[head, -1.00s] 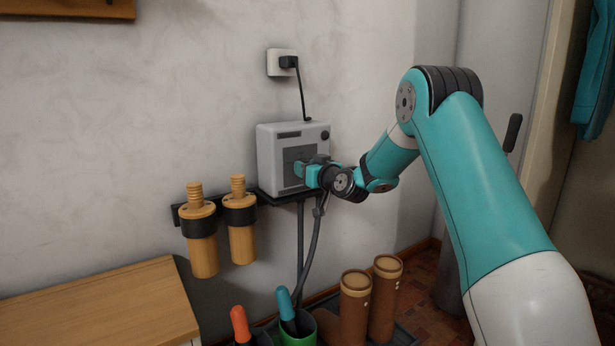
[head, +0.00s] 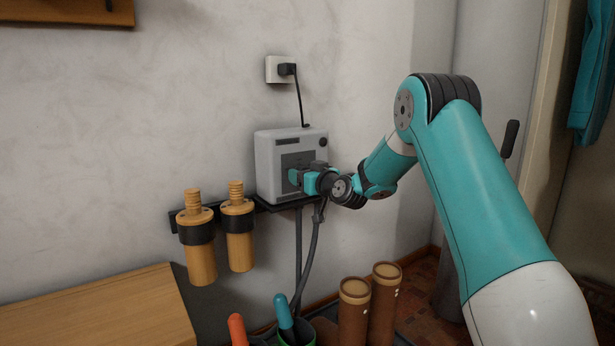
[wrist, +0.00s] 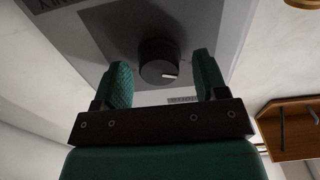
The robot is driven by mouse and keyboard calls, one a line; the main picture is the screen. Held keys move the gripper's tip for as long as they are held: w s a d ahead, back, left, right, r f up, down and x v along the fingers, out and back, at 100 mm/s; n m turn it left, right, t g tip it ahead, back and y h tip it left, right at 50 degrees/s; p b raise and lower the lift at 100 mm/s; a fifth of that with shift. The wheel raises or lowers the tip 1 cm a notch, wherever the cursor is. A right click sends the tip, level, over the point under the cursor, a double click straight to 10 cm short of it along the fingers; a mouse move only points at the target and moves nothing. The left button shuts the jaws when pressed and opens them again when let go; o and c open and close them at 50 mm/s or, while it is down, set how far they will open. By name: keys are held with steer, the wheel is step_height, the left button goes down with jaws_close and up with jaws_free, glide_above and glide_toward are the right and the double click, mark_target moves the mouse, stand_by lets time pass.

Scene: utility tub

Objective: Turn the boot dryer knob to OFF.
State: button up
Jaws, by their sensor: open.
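The boot dryer (head: 266,165) is a light grey box on a black wall shelf, with a cable to the outlet above and a hose below. In the wrist view its front panel (wrist: 222,35) shows a round black knob (wrist: 158,58) with a white pointer mark toward its lower right. My gripper (wrist: 160,85) is open, its two teal fingers on either side of the knob in the picture. No contact with the knob shows. In the head view my gripper (head: 297,178) is in front of the dryer and hides the knob.
The wall outlet (head: 280,69) with a black plug is above the dryer. Wooden cylinders (head: 239,234) hang on a rack left of it. A wooden bench top (head: 100,315) is at lower left.

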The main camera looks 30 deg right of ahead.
steer(key=s+b, duration=0.1)
steer(key=s, duration=1.6)
steer(key=shift+s+d, duration=0.2)
steer(key=shift+d, duration=0.1)
steer(key=s+a+r+n+g+y+p, duration=0.1)
steer(key=s+a+n+g+y+p, duration=0.25)
steer(key=a, duration=0.95)
steer(key=s+a+r+n+g+y, duration=0.25)
steer(key=s+a+g+y, duration=0.35)
steer(key=a, duration=0.7)
steer(key=s+a+g+h+p, duration=0.2)
steer(key=s+g+h, duration=0.15)
steer(key=s, duration=0.65)
steer(key=s+a+g+h+p, duration=0.25)
steer(key=s+g, duration=0.25)
steer(key=s, duration=0.5)
step_height(320, 180, up, 37)
steer(key=w+p, duration=0.1)
steer(key=p, duration=3.6)
steer(key=shift+d+r, duration=0.2)
steer(key=shift+d, duration=0.15)
